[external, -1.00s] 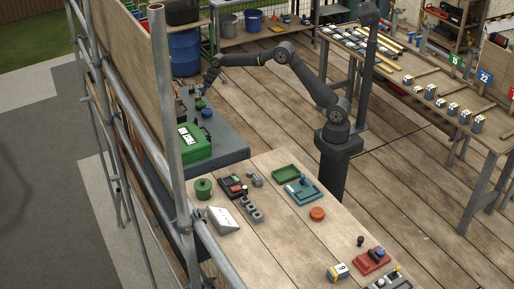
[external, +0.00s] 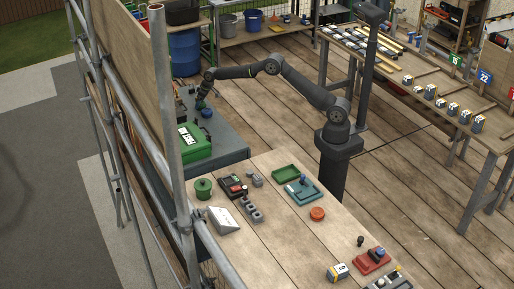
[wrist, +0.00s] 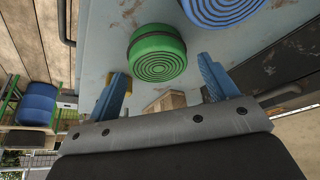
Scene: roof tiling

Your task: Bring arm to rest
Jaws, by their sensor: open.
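My gripper (external: 203,101) is at the far left end of my outstretched arm, low over the grey bench (external: 232,142) by the scaffold. In the wrist view its two blue fingers (wrist: 164,88) stand wide apart. A round green knob with ringed grooves (wrist: 157,54) lies just beyond the fingertips, apart from them as far as I can see. A round blue knob (wrist: 222,10) is farther off, cut by the top edge. The blue knob also shows in the external view (external: 207,112), right of my gripper. Nothing shows held between the fingers.
A green case (external: 195,143) lies on the grey bench in front of my gripper. Scaffold poles (external: 166,100) and a wooden board (external: 122,50) stand close on the left. A wooden table (external: 285,225) with several devices is nearer. A blue barrel (external: 185,53) stands behind.

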